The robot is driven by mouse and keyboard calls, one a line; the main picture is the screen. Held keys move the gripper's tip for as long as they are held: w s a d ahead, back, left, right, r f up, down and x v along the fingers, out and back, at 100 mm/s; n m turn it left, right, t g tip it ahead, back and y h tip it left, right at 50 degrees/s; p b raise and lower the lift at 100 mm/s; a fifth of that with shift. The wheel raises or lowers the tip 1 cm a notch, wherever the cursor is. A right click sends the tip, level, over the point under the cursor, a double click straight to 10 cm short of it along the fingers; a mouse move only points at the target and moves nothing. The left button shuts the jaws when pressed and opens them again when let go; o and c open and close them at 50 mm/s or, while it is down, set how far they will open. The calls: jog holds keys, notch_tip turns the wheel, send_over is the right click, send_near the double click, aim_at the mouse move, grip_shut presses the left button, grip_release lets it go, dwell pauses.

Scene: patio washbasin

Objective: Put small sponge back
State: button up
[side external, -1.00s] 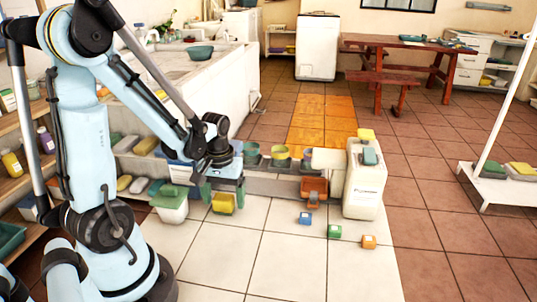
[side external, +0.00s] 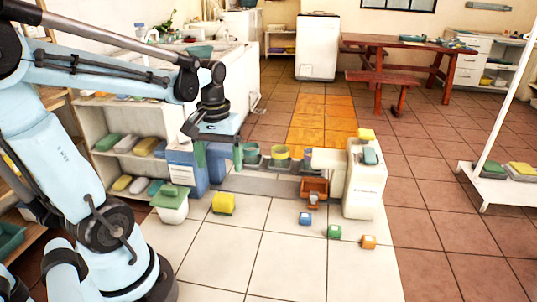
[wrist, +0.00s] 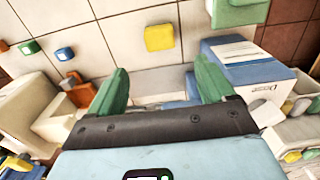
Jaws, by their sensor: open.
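My gripper (side external: 219,160) is open and empty, raised above the floor with its green fingers pointing down; they also show in the wrist view (wrist: 163,75). A yellow sponge-like block (side external: 223,203) sits on the pale tiles below my gripper; it also shows in the wrist view (wrist: 159,38). Small blue (side external: 305,218), green (side external: 334,231) and orange (side external: 368,241) blocks lie farther right on the tiles. I cannot tell which of these is the small sponge. Several sponges (side external: 126,144) lie on the shelves at left.
A white tub with a green lid (side external: 172,208) stands left of the yellow block. A pale canister (side external: 364,190) and an orange bin (side external: 314,189) stand at right. The front tiles are open.

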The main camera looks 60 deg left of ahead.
jog(key=w+d+r+m+t, duration=0.1)
jog(key=w+d+m+t, duration=0.2)
jog(key=d+m+t, duration=0.4)
jog(key=d+m, duration=0.2)
jog(key=d, duration=0.4)
jog(key=shift+w+r, duration=0.2)
jog(key=shift+w, duration=0.05)
